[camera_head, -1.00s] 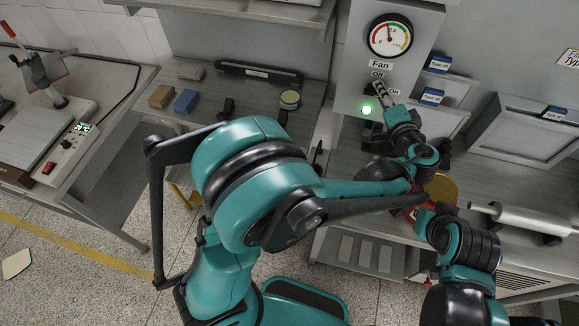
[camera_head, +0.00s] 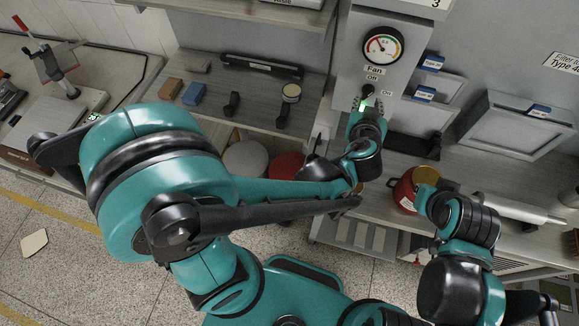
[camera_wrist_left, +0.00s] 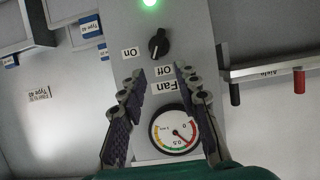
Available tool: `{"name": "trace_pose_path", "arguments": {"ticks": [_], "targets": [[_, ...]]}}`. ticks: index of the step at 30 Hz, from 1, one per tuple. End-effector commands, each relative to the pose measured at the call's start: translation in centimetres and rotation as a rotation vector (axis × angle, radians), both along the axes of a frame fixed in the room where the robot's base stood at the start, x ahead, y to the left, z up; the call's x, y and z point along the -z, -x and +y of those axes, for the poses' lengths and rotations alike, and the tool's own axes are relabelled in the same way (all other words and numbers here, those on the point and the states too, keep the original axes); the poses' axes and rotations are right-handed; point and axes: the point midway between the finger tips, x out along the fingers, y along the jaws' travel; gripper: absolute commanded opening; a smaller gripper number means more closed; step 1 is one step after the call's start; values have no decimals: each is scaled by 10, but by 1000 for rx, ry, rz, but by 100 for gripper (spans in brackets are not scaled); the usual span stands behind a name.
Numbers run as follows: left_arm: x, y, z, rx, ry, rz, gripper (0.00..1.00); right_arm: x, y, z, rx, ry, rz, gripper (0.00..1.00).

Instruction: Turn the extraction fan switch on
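The fan switch is a black knob (camera_wrist_left: 159,43) on the grey fan panel (camera_wrist_left: 115,20), between the printed On label (camera_wrist_left: 130,53) and Off label (camera_wrist_left: 162,69) in the left wrist view. The knob's pointer seems turned toward Off. A green lamp (camera_wrist_left: 150,3) is lit near it. My left gripper (camera_wrist_left: 160,72) is open, its two fingers spread over the panel with nothing between the tips, apart from the knob. In the head view my left gripper (camera_head: 364,104) is in front of the panel (camera_head: 352,70), just below the knob. My right arm's gripper is not clearly visible.
A round gauge (camera_head: 383,46) is above the switch. A red can with a yellow top (camera_head: 404,193) stands on the bench close to my right arm. A shelf (camera_head: 215,107) with small blocks is left of the panel. Trays with blue labels (camera_head: 433,63) are at right.

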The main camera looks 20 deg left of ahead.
Motion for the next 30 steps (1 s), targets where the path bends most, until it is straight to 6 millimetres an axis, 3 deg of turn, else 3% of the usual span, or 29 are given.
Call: {"name": "trace_pose_path", "arguments": {"ticks": [3, 12, 30], "targets": [[22, 4, 20, -19, -14, 37, 32, 24, 0, 0, 0, 0, 0, 0], [67, 19, 63, -48, -44, 138, 32, 68, 0, 0, 0, 0, 0, 0], [160, 68, 131, -59, -63, 332, 32, 158, 0, 0, 0, 0, 0, 0]]}}
